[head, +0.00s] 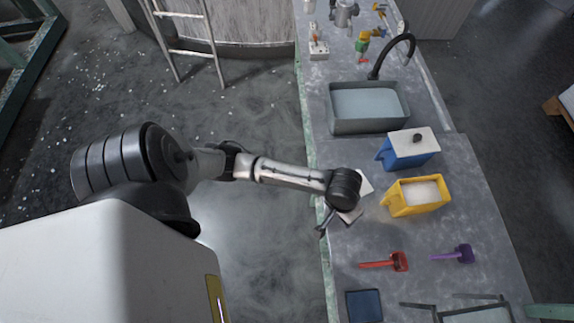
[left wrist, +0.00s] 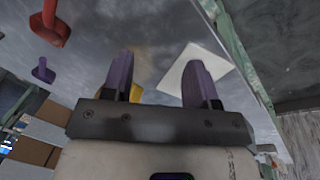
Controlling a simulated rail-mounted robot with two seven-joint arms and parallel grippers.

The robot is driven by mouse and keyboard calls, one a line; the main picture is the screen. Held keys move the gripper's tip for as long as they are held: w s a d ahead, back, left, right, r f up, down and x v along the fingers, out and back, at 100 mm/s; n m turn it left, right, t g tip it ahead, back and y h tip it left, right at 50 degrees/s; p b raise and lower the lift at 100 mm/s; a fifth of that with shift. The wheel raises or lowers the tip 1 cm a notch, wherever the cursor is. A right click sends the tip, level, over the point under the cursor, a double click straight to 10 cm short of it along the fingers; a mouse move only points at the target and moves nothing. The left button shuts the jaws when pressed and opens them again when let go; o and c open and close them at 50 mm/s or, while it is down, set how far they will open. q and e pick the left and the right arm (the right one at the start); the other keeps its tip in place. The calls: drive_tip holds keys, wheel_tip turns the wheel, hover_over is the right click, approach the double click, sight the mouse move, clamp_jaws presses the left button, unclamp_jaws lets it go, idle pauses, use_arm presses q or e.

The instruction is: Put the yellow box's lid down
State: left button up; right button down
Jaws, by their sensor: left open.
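The yellow box (head: 415,207) stands on the grey bench with its top open and pale contents showing. A yellow part of it also shows behind the fingers in the left wrist view (left wrist: 136,93). A white square lid (head: 364,184) is left of the box, partly hidden by my left wrist. In the left wrist view the lid (left wrist: 185,68) is partly behind the right-hand finger. It appears flat on the bench near its edge, apart from the box. My left gripper (left wrist: 158,66) is open, with nothing visible between its purple fingers. My right gripper is not in view.
A blue box (head: 405,156) with a white lid stands behind the yellow box, before a grey basin (head: 370,125). A red tool (head: 385,262) and a purple tool (head: 455,254) lie in front. A dark blue tray (head: 364,306) is at the near edge.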

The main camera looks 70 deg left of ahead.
use_arm(q)
drive_tip(key=s+a+r+m+t, duration=0.1)
drive_tip(key=s+m, duration=0.2)
drive_tip(key=s, duration=0.5)
drive_tip(key=s+a+m+t+y, duration=0.1)
drive_tip(key=s+m, duration=0.2)
drive_tip(key=s, duration=0.5)
drive_tip(key=shift+s+a+r, duration=0.15)
drive_tip(key=shift+a+r, duration=0.1)
drive_tip(key=shift+r, duration=0.1)
